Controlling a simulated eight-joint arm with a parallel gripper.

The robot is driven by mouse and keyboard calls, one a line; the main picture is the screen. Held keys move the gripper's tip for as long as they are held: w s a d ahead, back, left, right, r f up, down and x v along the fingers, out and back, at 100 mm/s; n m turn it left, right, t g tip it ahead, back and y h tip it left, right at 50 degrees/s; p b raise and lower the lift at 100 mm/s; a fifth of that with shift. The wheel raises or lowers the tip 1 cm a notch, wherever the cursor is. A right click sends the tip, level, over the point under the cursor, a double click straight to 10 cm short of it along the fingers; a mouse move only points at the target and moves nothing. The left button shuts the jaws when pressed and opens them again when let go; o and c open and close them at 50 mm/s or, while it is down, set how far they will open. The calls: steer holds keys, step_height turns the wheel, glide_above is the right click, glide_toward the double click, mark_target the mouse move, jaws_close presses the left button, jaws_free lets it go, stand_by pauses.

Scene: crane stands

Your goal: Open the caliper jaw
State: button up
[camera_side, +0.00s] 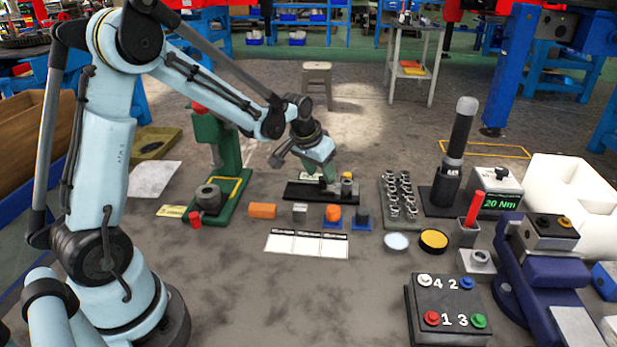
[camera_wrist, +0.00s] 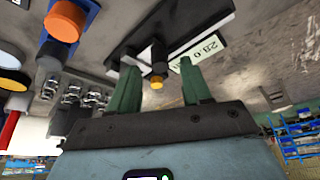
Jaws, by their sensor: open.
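The caliper stand (camera_side: 301,191) is a low black base on the floor in the side view, beneath my gripper. In the wrist view the dark base (camera_wrist: 128,42) runs diagonally, with a white display plate (camera_wrist: 197,52) reading about 28.0. A small part with a yellow-orange tip (camera_wrist: 157,84) stands on it; in the side view this part (camera_side: 347,184) is right of the fingers. My gripper (camera_side: 326,181) is low over the stand. In the wrist view its green fingers (camera_wrist: 160,76) are apart, with the yellow-tipped part appearing between them. I cannot tell whether they touch it. The jaw's opening is unclear.
A green press (camera_side: 217,150) stands left of the stand. Orange (camera_side: 262,210), grey and blue blocks lie in front, behind a white label sheet (camera_side: 306,243). A socket tray (camera_side: 402,203) and torque tester (camera_side: 492,190) are right. A numbered button box (camera_side: 447,306) is front right.

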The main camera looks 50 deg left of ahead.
steer(key=shift+x, duration=1.25)
jaws_close()
